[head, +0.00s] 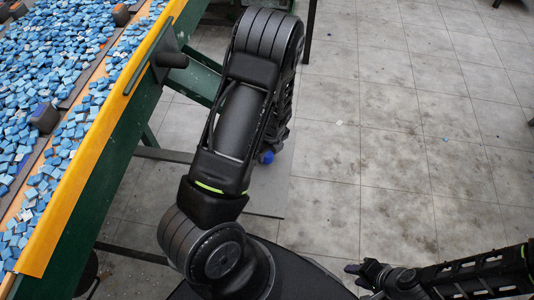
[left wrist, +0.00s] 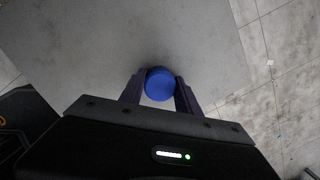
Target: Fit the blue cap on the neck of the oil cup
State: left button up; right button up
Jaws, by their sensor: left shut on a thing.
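The blue cap (left wrist: 160,84) is round and sits between the two dark fingers of my left gripper (left wrist: 160,94) in the left wrist view. The gripper is shut on it. In the head view a small part of the blue cap (head: 266,157) shows beside my left arm, which hides most of that gripper. The cap is held out over a grey plate, beside the green-framed table. I cannot make out the oil cup or its neck for certain in either view. My right gripper (head: 357,275) is at the bottom right, empty, its fingers looking apart.
A table with a yellow edge (head: 100,150) and green frame runs along the left, covered with blue mosaic pieces (head: 60,45). A black bracket with a dark knob (head: 172,60) sticks out from its side. The grey plate (left wrist: 90,40) lies below the cap. Tiled floor is clear at right.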

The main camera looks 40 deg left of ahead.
pick_arm(q)
grip_shut()
jog(key=shift+r, duration=0.8)
notch_tip(320, 180, up, 2)
jog(key=shift+r+p, duration=0.15)
jog(key=shift+p, duration=0.35)
jog(key=s+d, duration=0.2)
jog(key=s, duration=0.2)
jog(key=s+d, duration=0.2)
jog(key=s, duration=0.2)
jog(key=s+d, duration=0.3)
jog(key=s, duration=0.1)
jog(key=shift+s+f+p, duration=0.2)
jog(key=shift+s+p, duration=0.1)
jog(key=s+p, duration=0.1)
jog(key=s+d+p, duration=0.1)
jog(key=shift+r+p, duration=0.35)
jog(key=shift+p, duration=0.05)
jog(key=shift+s+d+f+p, duration=0.25)
jog(key=shift+s+d+p, duration=0.05)
jog(key=shift+s+p, duration=0.3)
jog(key=shift+f, duration=0.1)
